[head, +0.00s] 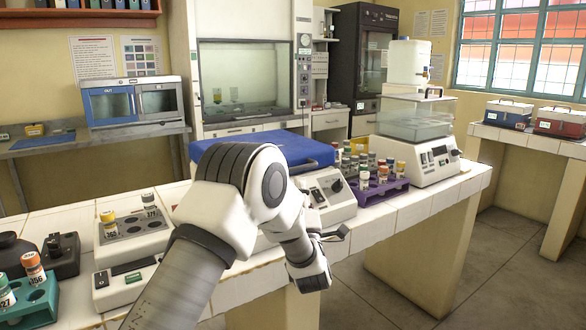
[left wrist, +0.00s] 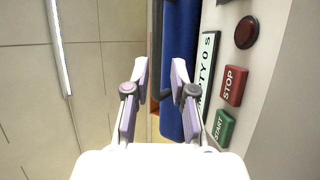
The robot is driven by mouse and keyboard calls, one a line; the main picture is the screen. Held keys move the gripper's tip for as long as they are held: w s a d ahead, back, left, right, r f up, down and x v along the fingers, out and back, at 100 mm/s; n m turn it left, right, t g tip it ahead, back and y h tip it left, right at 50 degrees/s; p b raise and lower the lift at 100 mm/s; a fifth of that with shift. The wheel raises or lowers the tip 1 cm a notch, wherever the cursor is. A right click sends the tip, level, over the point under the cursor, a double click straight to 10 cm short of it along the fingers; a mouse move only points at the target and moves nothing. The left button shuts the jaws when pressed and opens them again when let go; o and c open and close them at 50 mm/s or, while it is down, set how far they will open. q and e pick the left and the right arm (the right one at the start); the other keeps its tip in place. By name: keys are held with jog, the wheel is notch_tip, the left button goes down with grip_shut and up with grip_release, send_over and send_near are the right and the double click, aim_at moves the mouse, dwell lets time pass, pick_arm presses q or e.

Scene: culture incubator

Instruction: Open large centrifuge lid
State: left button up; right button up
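The large centrifuge has a broad blue lid (head: 305,147) lying flat across its top, and my left arm hides much of its front. The white front control part (head: 327,196) shows to the right of my arm. My left gripper (head: 338,235) is low in front of the centrifuge, mostly hidden behind my wrist. In the left wrist view my left gripper (left wrist: 160,82) is open and empty, with its fingers apart. The blue lid (left wrist: 180,35) shows beyond the fingers, towards the right one; contact cannot be told. My right gripper is in neither view.
A red STOP button (left wrist: 234,86) and green START button (left wrist: 220,127) are right of the fingers. A purple rack (head: 385,191) with several tubes and a water bath (head: 415,125) stand to the right. A tube block (head: 133,230) stands left. The floor in front is clear.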

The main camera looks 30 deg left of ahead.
pick_arm(q)
jog(key=shift+w+a+r, duration=0.35)
jog(key=shift+r, duration=0.25)
jog(key=shift+w+a+r, duration=0.35)
jog(key=shift+r, duration=0.25)
jog(key=x, duration=0.3)
jog(key=shift+w+a+f, duration=0.2)
jog(key=shift+w+a, duration=0.15)
jog(key=shift+w, duration=0.05)
jog(key=shift+r, duration=0.15)
grip_shut()
jog(key=shift+p, duration=0.35)
